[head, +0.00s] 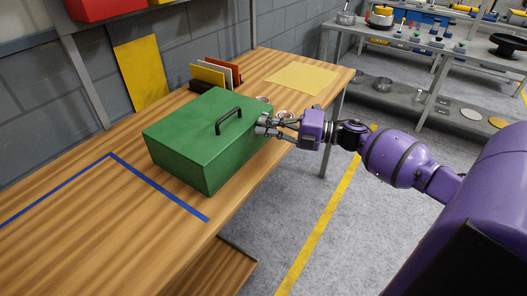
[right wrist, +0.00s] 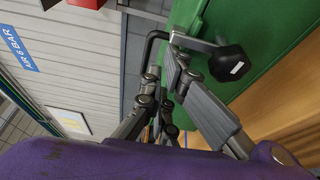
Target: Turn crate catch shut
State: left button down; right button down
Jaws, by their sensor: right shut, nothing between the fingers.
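The green crate (head: 190,150) stands on the wooden workbench, its lid down and a black handle (head: 229,120) on top. My right gripper (head: 264,126) is at the crate's right end, just below the lid's top edge. In the right wrist view the catch, a grey bar with a black knob (right wrist: 229,64), lies across the green crate wall (right wrist: 275,72), just beyond my fingertips (right wrist: 177,68). The fingers are shut with nothing between them. Whether they touch the bar I cannot tell. My left gripper is out of view.
The workbench (head: 110,225) has blue tape at its front left. Upright coloured panels (head: 215,74) stand behind the crate, and a yellow sheet (head: 295,77) lies further right. Small round metal items (head: 283,114) sit close to the gripper. Grey shelving (head: 450,65) stands at the back right.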

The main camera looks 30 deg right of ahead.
jog(key=shift+d+r+m, duration=0.15)
jog(key=shift+d+m, duration=0.05)
jog(key=shift+m, duration=0.2)
dwell(0.4)
